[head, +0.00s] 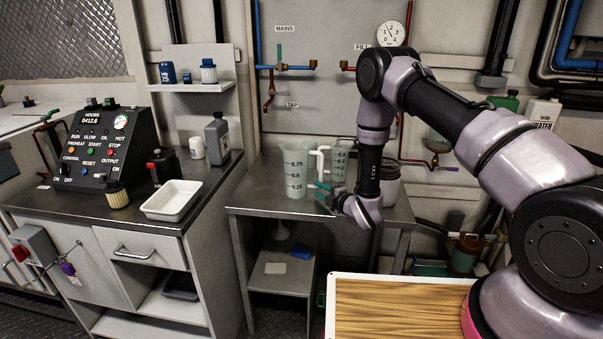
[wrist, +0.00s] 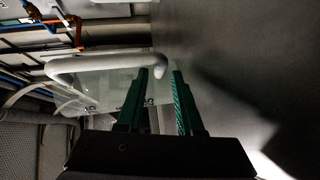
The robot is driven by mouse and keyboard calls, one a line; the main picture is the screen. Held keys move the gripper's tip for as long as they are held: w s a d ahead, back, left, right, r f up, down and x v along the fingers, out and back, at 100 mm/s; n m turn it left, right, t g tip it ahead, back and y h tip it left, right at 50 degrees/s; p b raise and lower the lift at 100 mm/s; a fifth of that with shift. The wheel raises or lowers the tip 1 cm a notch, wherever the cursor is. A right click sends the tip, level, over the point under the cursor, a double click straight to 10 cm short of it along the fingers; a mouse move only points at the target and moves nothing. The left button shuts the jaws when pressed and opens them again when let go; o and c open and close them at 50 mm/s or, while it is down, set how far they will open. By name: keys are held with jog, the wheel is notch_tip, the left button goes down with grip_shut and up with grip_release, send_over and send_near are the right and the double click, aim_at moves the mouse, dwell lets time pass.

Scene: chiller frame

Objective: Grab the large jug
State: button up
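Two translucent jugs with dark scale marks stand upright on the metal side table: a left jug (head: 296,172) and a right jug (head: 340,158), partly hidden by my arm. The left one looks larger in the picture.
A dark-rimmed container (head: 388,182) stands behind my forearm on the same metal table (head: 262,190). Left is a counter with a white tray (head: 172,200), a grey bottle (head: 217,140) and a control box (head: 92,150). Pipes and a gauge (head: 391,33) are on the wall behind.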

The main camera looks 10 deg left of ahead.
jog(key=shift+x, duration=1.15)
grip_shut()
jog(key=shift+r, duration=0.15)
